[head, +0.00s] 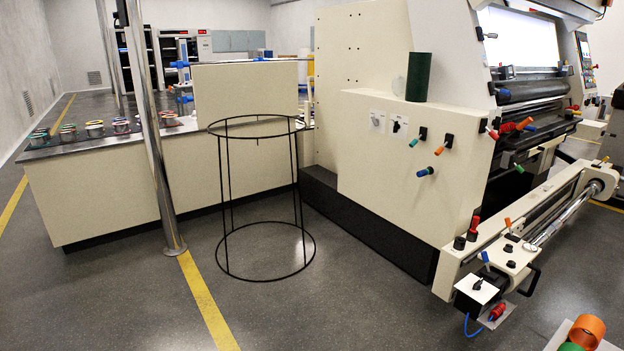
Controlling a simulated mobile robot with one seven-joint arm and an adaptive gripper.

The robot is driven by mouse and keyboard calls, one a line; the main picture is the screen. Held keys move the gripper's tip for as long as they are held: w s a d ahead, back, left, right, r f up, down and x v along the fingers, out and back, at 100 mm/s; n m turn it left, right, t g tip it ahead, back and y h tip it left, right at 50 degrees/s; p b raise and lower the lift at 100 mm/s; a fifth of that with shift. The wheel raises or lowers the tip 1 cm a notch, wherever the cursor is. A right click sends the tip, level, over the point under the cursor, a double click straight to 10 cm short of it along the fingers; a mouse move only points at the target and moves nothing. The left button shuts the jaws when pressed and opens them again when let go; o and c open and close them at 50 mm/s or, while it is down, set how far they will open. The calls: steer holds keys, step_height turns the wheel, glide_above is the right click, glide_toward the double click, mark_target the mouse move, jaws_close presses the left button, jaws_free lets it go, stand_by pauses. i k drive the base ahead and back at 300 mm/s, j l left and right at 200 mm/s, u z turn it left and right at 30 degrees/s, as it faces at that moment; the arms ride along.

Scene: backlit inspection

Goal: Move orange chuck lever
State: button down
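A small orange lever (508,223) stands up on the cream unwind arm at the lower right, near the end of a shiny metal shaft (568,216). Another orange-handled lever (440,149) sticks out of the machine's cream side panel, and a larger orange handle (525,124) shows by the rollers. I cannot tell for certain which is the chuck lever. A blue lever (485,258) and a red one (474,224) are near the orange one on the unwind arm. My gripper is not in view.
A black wire ring stand (225,250) stands on the floor, near a metal pole (160,150). A cream counter (120,192) holds several small tins. An orange ring (587,331) is at the bottom right corner. Grey floor (350,310) before the machine is clear.

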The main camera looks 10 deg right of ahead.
mark_target(508, 224)
steer(key=i+j+z, duration=0.1)
steer(key=i+z, duration=0.15)
steer(key=i, duration=0.15)
steer(key=i+j+z, duration=0.15)
steer(key=i+z, duration=0.15)
steer(key=i+j+z, duration=0.25)
steer(key=i, duration=0.2)
steer(key=i+j+z, duration=0.3)
steer(key=z, duration=0.15)
steer(key=i+j+z, duration=0.35)
steer(key=j+z, duration=0.15)
steer(key=i+j+z, duration=0.25)
steer(key=j+z, duration=0.2)
steer(key=i+l+u, duration=0.1)
steer(key=i+u, duration=0.15)
steer(key=i, duration=0.15)
steer(key=i+l+u, duration=0.25)
steer(key=i, duration=0.55)
